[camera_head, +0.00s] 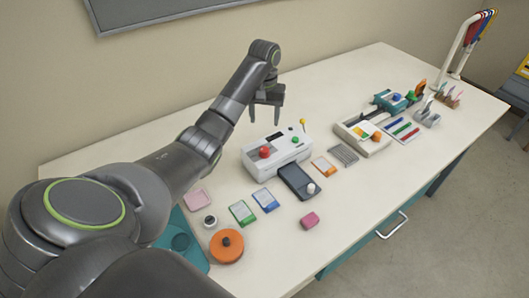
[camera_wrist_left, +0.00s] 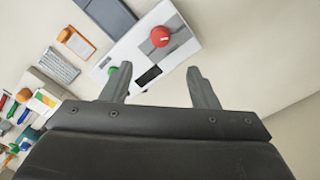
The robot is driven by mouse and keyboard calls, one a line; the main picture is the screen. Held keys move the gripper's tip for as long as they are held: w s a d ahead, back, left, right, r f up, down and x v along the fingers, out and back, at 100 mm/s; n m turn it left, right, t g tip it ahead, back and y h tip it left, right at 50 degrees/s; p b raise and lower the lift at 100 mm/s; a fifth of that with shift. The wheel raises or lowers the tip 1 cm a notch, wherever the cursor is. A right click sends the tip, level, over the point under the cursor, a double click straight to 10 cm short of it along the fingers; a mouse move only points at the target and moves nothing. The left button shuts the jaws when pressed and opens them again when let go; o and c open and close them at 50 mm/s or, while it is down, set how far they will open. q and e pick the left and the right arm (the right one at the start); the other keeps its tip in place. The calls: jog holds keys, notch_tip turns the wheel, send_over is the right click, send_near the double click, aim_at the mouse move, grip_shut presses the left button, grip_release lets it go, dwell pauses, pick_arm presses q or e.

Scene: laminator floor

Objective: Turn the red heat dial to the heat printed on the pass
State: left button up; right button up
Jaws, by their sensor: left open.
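The red heat dial (camera_head: 265,152) is a round knob on the left part of the white laminator (camera_head: 262,169). It also shows in the left wrist view (camera_wrist_left: 160,36). My left gripper (camera_head: 266,120) is open and empty, above and behind the laminator. In the wrist view its fingers (camera_wrist_left: 159,72) point toward the laminator, and the dial lies beyond them, apart. A green knob (camera_head: 295,140) is on the laminator's right part. An orange-edged card (camera_head: 324,167), a green card (camera_head: 242,212) and a blue card (camera_head: 266,200) lie nearby; I cannot tell which is the pass, and their print is unreadable.
A dark tray (camera_head: 298,180) stands in front of the laminator. A yellow-tipped pin (camera_head: 303,122) rises near its right end. An orange disc (camera_head: 227,246) and a pink block (camera_head: 309,220) lie nearer the front.

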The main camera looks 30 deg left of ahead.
pick_arm(q)
send_over(264, 149)
notch_tip(264, 149, down, 4)
jog(key=shift+f, duration=0.15)
notch_tip(264, 149, down, 8)
jog(key=shift+w+r+p, duration=0.1)
jog(key=shift+r+p, duration=0.15)
jog(key=shift+p, duration=0.3)
jog(key=shift+f, duration=0.65)
pick_arm(e)
jog(key=shift+w+a+r, duration=0.1)
jog(key=shift+w+a, duration=0.25)
jog(key=shift+w, duration=0.3)
pick_arm(q)
jog(key=shift+c, duration=0.4)
jog(key=c, duration=0.9)
pick_arm(e)
jog(key=shift+w+r, duration=0.1)
jog(key=shift+w, duration=0.05)
